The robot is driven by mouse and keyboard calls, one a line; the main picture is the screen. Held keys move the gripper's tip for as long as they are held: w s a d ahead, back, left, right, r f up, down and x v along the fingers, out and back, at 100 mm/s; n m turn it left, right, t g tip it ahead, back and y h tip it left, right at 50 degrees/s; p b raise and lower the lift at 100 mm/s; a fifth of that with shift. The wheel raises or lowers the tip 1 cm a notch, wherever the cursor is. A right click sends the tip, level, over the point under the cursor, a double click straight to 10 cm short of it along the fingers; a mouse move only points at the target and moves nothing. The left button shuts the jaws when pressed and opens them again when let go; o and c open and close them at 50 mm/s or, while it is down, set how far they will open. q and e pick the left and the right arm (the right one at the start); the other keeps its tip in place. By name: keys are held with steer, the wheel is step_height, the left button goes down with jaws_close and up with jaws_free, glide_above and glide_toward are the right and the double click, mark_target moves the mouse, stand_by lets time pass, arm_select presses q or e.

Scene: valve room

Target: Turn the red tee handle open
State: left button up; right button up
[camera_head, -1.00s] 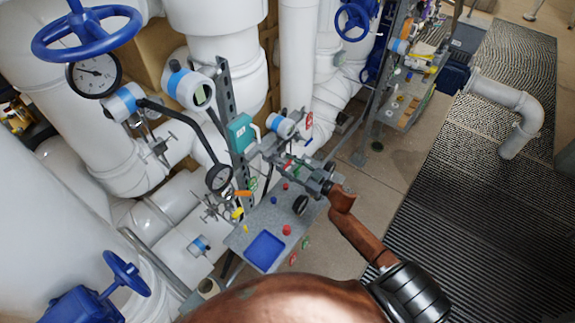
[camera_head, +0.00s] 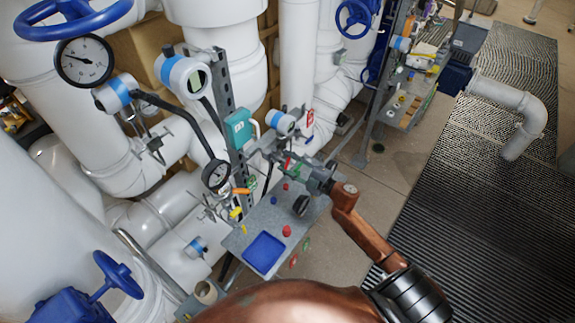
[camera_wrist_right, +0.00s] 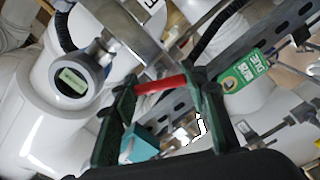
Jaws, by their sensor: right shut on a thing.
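The red tee handle (camera_wrist_right: 162,84) shows in the right wrist view as a short red bar lying across between the two dark green fingers. My right gripper (camera_wrist_right: 160,90) is shut on it, one finger at each end of the bar. In the head view the right gripper (camera_head: 291,166) reaches in from the lower right to the pipework above the grey shelf, and only a small red spot of the handle (camera_head: 288,161) shows beside it. The handle's stem and valve body are mostly hidden. My left gripper is not in view.
A grey shelf (camera_head: 235,240) below the gripper carries a blue tray (camera_head: 263,252) and small coloured parts. A teal box (camera_head: 239,128), a slotted upright and gauges (camera_head: 216,174) stand close left of the gripper. Open floor and dark grating (camera_head: 480,200) lie to the right.

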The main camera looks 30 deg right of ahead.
steer(key=n+b, duration=0.3)
steer(key=n, duration=0.2)
steer(key=shift+n, duration=0.3)
stand_by(0.4)
steer(key=o, duration=1.2)
steer(key=shift+c, duration=0.2)
steer(key=shift+s, duration=0.1)
steer(key=v, duration=1.2)
